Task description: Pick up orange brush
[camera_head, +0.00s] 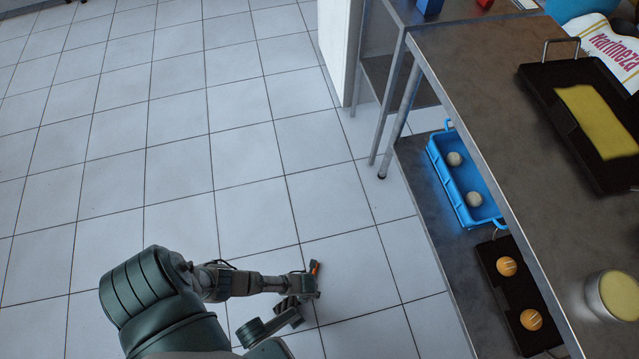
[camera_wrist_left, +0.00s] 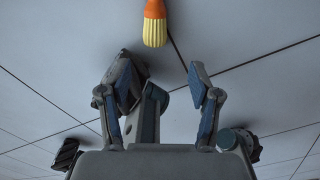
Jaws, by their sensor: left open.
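The orange brush lies on the white tiled floor. In the head view its orange part (camera_head: 314,267) shows just beyond my left gripper (camera_head: 304,291), and the rest of it is hard to make out. In the left wrist view the brush (camera_wrist_left: 155,22) is at the top edge, with pale yellow bristles pointing toward my left gripper (camera_wrist_left: 163,84) and its orange end cut off by the frame. The left fingers are spread apart with nothing between them, and the bristles lie beyond the fingertips, apart from them. I cannot make out my right gripper.
A metal table (camera_head: 465,75) on the right holds a black tray (camera_head: 555,78), a flour bag (camera_head: 608,48) and a pale round tub (camera_head: 618,297). Its lower shelf (camera_head: 425,190) bears a blue crate (camera_head: 470,222) and a dark tray with round orange items (camera_head: 507,266). The floor to the left is clear.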

